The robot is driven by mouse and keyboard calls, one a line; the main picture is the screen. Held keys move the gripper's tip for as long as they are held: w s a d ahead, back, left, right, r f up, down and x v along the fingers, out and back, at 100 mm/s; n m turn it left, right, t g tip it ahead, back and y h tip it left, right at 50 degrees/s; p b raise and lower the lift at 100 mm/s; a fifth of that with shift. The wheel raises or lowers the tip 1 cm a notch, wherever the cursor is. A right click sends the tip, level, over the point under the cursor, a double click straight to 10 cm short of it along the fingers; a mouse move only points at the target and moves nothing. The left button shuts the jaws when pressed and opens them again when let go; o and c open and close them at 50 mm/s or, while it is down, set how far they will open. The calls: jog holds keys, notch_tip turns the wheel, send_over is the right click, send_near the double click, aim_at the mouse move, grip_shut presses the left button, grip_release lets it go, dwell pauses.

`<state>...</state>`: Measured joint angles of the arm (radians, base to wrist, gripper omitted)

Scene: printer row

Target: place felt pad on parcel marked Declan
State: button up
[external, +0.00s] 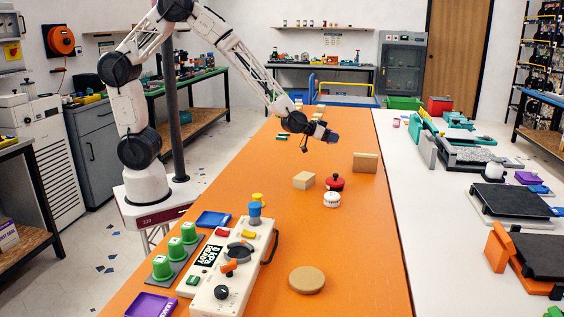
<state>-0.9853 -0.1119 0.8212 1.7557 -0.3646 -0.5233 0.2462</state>
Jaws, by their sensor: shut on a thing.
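My gripper (322,136) is in the air above the orange table, past its middle. It is shut on a small dark purple-blue piece (332,136), which looks like the felt pad. The other is a wider upright block (365,163), at the right edge of the table. No name can be read on either, so I cannot tell which is marked Declan.
A red-lidded pot (335,183) and a white round item (331,200) stand right of the small block. A round cork-like disc (307,280) lies nearer. A control panel (232,270) and green cups (175,250) fill the near left. Printers line the white table (385,135).

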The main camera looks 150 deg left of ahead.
send_over(366, 154)
jog(key=d, duration=0.1)
jog(key=shift+s+d+f, duration=0.1)
jog(key=shift+f, duration=0.55)
jog(key=shift+w+a, duration=0.2)
jog(key=shift+a, duration=0.1)
jog(key=shift+a+f, duration=0.1)
jog(key=shift+f, duration=1.7)
jog(key=shift+f, duration=0.15)
jog(key=o, duration=0.9)
